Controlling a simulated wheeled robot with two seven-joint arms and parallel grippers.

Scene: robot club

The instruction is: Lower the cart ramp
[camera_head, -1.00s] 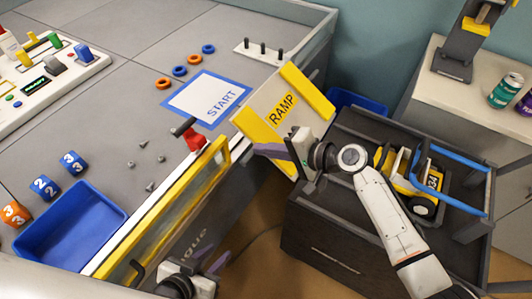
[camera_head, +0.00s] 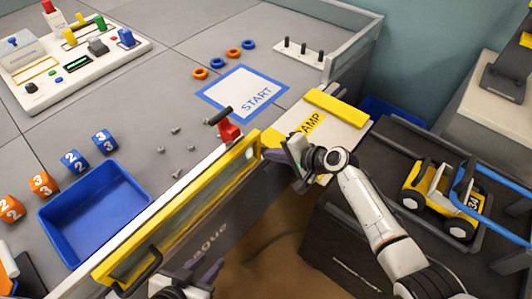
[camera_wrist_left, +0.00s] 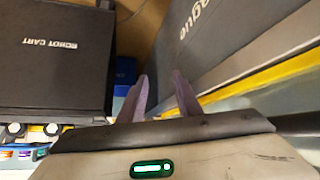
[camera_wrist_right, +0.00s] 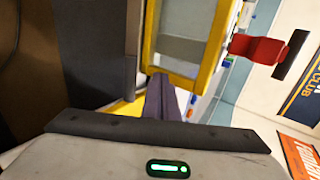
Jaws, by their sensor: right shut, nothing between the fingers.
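The cart ramp (camera_head: 345,132), a pale panel with yellow strips and a partly covered "RAMP" label, spans the gap between the table edge and the dark cart (camera_head: 330,250). It looks nearly flat; I cannot tell whether its right edge touches the cart. My right gripper (camera_head: 268,155) is at the ramp's near-left corner, covering part of it. Its fingers are together and empty in the right wrist view (camera_wrist_right: 160,98). My left gripper (camera_head: 210,272) is low beside the table's front face. Its fingers are apart and empty in the left wrist view (camera_wrist_left: 160,80), with the cart (camera_wrist_left: 50,60) beyond.
A yellow-framed gate (camera_head: 185,215) runs along the table edge, with a red latch (camera_head: 229,131) by its far end. A blue tray (camera_head: 95,210) and numbered blocks are on the table.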

